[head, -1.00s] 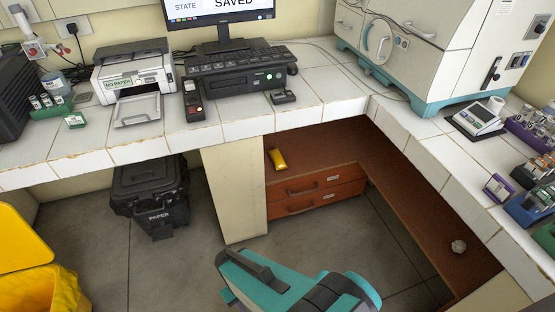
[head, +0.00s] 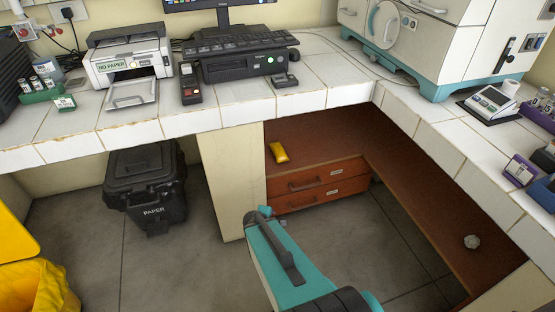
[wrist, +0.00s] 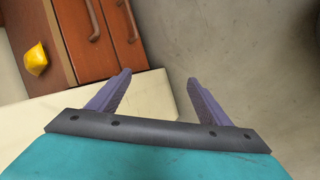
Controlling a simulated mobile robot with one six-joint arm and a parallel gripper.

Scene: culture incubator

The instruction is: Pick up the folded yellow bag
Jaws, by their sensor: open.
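The folded yellow bag (head: 279,153) is a small yellow packet on the brown wooden top above the drawers, under the white bench. It also shows at the upper left of the wrist view (wrist: 36,59), on the wooden surface beside the drawer fronts. My gripper (wrist: 157,82) is open, its two purple fingers apart with nothing between them. It is short of the bag, which lies to the left of and beyond the fingertips in the wrist view. In the head view my teal arm shows at the bottom middle, and the fingers cannot be made out.
The tiled bench (head: 220,117) overhangs the wooden shelf, with a cream panel (head: 231,185) left of the drawers (head: 320,186). A crumpled ball (head: 472,241) lies on the right shelf. A black paper bin (head: 146,190) and a yellow bin (head: 30,270) stand left. Floor before the drawers is clear.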

